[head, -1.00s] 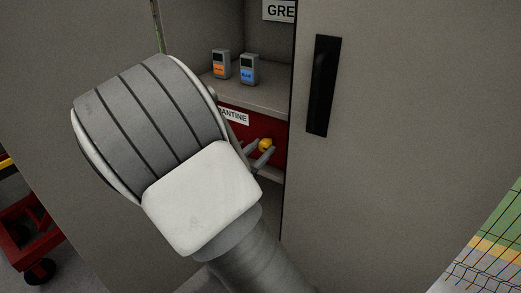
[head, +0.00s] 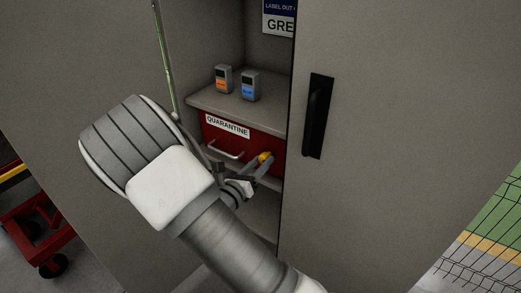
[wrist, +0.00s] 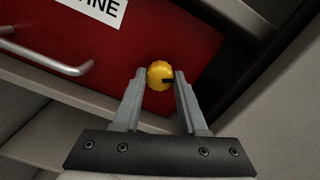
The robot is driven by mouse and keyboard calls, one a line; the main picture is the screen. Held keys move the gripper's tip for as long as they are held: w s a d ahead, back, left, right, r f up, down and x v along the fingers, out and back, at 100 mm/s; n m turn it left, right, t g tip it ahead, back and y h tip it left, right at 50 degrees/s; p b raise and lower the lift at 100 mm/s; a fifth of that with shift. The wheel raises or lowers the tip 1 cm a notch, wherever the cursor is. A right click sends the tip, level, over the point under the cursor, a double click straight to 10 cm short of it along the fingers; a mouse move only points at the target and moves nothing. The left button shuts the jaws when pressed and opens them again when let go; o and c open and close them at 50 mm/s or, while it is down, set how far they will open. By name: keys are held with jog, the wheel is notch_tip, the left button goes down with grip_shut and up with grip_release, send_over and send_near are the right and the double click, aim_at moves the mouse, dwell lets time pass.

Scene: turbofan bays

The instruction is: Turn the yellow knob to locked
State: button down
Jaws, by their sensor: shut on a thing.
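The yellow knob (head: 265,158) sits on the right part of a red drawer front (head: 262,145) labelled QUARANTINE. In the wrist view the knob (wrist: 160,76) is round, with a dark mark on its right side. My gripper (wrist: 159,80) has its fingertips on both sides of the knob, shut on it. My arm comes in from the lower right in the head view. No marking for the locked position can be read.
A metal drawer handle (head: 226,151) is left of the knob. Two small devices, orange-labelled (head: 223,79) and blue-labelled (head: 250,86), stand on the shelf above. A cabinet door (head: 400,150) with a black handle (head: 318,117) is close on the right.

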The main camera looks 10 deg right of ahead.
jog(key=n+p, duration=0.4)
jog(key=p, duration=0.1)
jog(key=n+p, duration=0.2)
jog(key=shift+r+p, duration=0.3)
jog(key=shift+p, duration=0.1)
jog(key=n+p, duration=0.4)
jog(key=n, duration=0.1)
jog(key=shift+f+n, duration=0.2)
jog(key=shift+n, duration=0.1)
jog(key=shift+f, duration=0.1)
jog(key=shift+c, duration=2.2)
grip_release()
jog(key=shift+a, duration=0.1)
jog(key=v, duration=1.7)
